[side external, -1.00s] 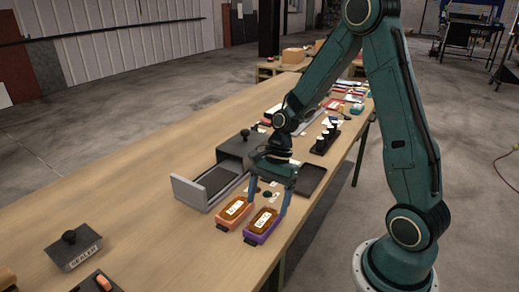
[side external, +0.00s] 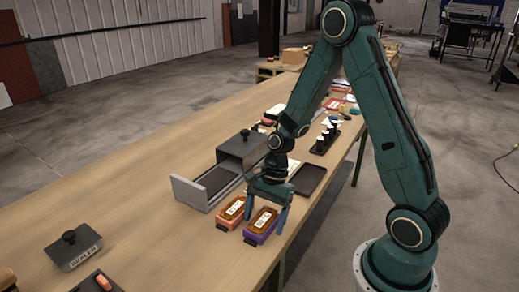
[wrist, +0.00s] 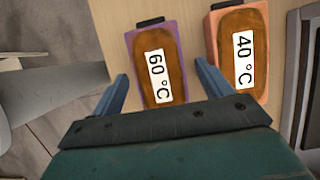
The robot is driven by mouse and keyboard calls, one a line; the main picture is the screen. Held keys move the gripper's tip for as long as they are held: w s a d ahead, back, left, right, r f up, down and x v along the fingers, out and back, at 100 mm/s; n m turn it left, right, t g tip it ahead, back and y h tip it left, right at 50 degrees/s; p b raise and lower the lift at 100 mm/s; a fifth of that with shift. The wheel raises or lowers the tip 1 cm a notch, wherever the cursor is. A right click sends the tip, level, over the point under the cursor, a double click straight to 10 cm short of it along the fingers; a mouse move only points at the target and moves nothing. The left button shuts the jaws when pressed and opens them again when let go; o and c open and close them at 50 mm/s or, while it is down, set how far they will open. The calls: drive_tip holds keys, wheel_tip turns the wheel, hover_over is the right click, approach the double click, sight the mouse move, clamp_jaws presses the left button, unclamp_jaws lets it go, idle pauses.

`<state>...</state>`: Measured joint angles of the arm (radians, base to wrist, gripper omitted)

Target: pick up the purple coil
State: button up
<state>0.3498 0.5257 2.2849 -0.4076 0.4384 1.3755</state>
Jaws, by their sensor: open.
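The purple coil (side external: 259,226) is a small purple-edged block with a brown top and a white label, lying on the table near its right edge. In the wrist view the coil (wrist: 154,38) reads "60 °C". My gripper (side external: 265,215) is open and low over it, pointing down. In the wrist view my gripper (wrist: 161,70) has one finger left of the purple coil and the other in the gap on its right; contact cannot be told. The gripper body hides its near end. An orange coil (wrist: 262,30), reading "40 °C", lies just right; it also shows in the side view (side external: 231,211).
A grey machine (side external: 241,149) with a raised end plate (side external: 187,195) stands behind the coils. A dark block with a knob (side external: 73,249) is at the front left.

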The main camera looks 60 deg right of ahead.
sight(264, 219)
drive_tip(key=c, duration=1.2)
drive_tip(key=shift+r, duration=0.2)
drive_tip(key=shift+c, duration=0.2)
wheel_tip(264, 219, up, 20)
drive_tip(key=shift+f, duration=0.15)
idle(0.3)
